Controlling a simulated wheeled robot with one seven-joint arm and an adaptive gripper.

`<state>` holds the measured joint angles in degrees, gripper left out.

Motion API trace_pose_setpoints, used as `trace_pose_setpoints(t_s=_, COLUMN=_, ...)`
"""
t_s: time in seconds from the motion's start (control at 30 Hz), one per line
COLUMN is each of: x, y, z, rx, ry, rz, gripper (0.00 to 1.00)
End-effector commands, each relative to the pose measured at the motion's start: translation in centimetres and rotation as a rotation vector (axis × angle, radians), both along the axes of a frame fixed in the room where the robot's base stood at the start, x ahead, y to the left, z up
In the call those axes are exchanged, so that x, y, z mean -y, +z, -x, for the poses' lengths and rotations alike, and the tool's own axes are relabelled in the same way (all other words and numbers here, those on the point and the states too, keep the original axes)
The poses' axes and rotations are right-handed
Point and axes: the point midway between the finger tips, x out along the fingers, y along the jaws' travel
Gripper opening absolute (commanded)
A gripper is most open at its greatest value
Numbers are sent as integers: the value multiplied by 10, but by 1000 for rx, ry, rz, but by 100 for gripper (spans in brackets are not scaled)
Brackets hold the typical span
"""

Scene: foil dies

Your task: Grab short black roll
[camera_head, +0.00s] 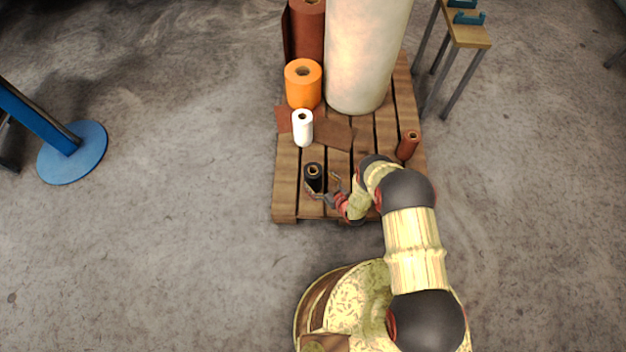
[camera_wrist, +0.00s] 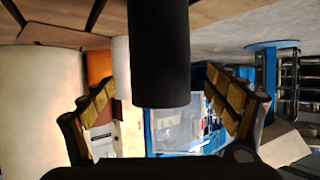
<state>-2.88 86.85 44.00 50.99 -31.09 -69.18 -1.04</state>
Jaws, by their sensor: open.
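The short black roll (camera_head: 313,172) stands upright near the front edge of the wooden pallet (camera_head: 285,200), left of my arm's end. My gripper (camera_head: 322,186) is open beside it, with its fingers spread low at the roll's near right side. In the wrist view, which looks upside down, the black roll (camera_wrist: 160,55) appears between the two open fingers (camera_wrist: 160,88). There is visible room on both sides of it. Whether either finger touches the roll cannot be told.
A white roll (camera_head: 302,128), an orange roll (camera_head: 303,84) and a large cream roll (camera_head: 365,50) stand behind. A small brown roll (camera_head: 408,146) stands at the pallet's right. A blue post base (camera_head: 72,152) is at left. The floor between is clear.

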Motion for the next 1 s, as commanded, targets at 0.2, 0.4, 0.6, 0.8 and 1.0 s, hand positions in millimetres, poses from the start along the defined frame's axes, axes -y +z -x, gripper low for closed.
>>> trace_pose_setpoints(t_s=0.2, x=-13, y=-9, z=-18, rx=1, ry=2, rz=1, gripper=88)
trace_pose_setpoints(t_s=0.4, x=-27, y=-18, z=-37, rx=-1, ry=1, rz=2, gripper=88)
trace_pose_setpoints(t_s=0.6, x=-28, y=-16, z=-40, rx=-1, ry=-1, rz=1, gripper=88)
trace_pose_setpoints(t_s=0.8, x=-28, y=-16, z=-39, rx=-1, ry=-1, rz=1, gripper=79)
trace_pose_setpoints(t_s=1.0, x=-28, y=-16, z=-39, rx=-1, ry=-1, rz=1, gripper=68)
